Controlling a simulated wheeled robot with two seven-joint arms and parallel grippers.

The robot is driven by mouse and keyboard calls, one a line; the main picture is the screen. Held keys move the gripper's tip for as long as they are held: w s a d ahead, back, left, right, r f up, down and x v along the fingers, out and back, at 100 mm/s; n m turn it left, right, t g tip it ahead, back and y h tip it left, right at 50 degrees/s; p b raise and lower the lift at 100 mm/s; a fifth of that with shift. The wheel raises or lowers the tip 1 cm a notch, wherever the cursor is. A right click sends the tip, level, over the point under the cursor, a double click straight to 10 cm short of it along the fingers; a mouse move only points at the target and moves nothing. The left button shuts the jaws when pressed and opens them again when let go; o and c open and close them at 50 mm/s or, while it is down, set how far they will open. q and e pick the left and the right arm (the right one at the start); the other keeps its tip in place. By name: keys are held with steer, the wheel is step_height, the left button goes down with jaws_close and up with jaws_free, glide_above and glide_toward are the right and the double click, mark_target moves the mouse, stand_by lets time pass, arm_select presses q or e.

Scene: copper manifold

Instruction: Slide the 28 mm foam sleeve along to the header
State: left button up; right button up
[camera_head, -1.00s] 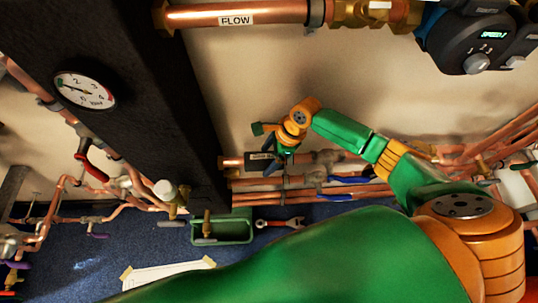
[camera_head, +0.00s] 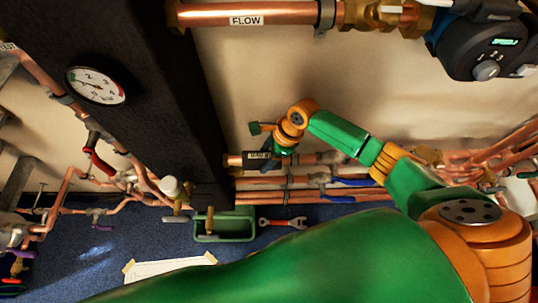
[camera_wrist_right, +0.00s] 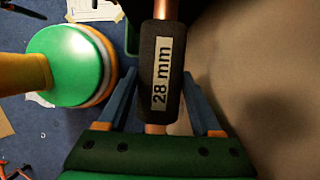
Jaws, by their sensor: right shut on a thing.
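The black foam sleeve (camera_wrist_right: 172,45) is around a copper pipe (camera_wrist_right: 162,9) and carries a pale "28 mm" label, upright in the right wrist view. In the head view the sleeve (camera_head: 256,155) is small, low on the wall, just right of a large black column (camera_head: 150,95). My right gripper (camera_head: 275,157) is shut on the sleeve, with a blue finger on each side of it in the wrist view (camera_wrist_right: 161,95). Bare pipe (camera_head: 234,161) shows between sleeve and column. I cannot tell which part is the header. My left gripper is not in view.
Parallel copper pipes (camera_head: 265,196) with blue-handled valves run below the sleeve's pipe. A green tray (camera_head: 238,238) and a red wrench (camera_head: 283,223) lie on the blue floor. A FLOW pipe (camera_head: 285,14) and pump (camera_head: 485,50) are above. A gauge (camera_head: 97,85) fronts the column.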

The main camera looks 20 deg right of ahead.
mark_target(255, 156)
steer(key=shift+w+a, duration=0.25)
steer(key=shift+a, duration=0.55)
steer(key=shift+w+a, duration=0.2)
steer(key=shift+a, duration=0.55)
steer(key=o, duration=1.4)
steer(key=shift+a, duration=0.1)
steer(key=p+v, duration=0.3)
steer(key=v, duration=0.3)
steer(key=shift+r, duration=0.25)
steer(key=shift+s+d+r, duration=0.1)
steer(key=shift+d+r, duration=0.15)
steer(key=shift+r, duration=0.05)
steer(key=shift+s+a+f+n, duration=0.15)
steer(key=shift+s+a+n, duration=0.05)
steer(key=shift+s+n, duration=0.1)
steer(key=s+a+f+n+t, duration=0.1)
steer(key=s+a+f+n, duration=0.1)
steer(key=s+n, duration=0.85)
steer(key=s+d+r+n+t+h, duration=0.15)
steer(key=s+d+n+h, duration=0.3)
steer(key=d+n, duration=0.65)
step_height(255, 156, down, 15)
steer(key=s+a+n+g, duration=0.1)
steer(key=s, duration=0.1)
steer(key=s+d+f+g, duration=0.2)
steer(key=s+f, duration=0.9)
steer(key=s, duration=0.1)
step_height(255, 156, up, 11)
steer(key=s+p, duration=0.1)
steer(key=p, duration=1.1)
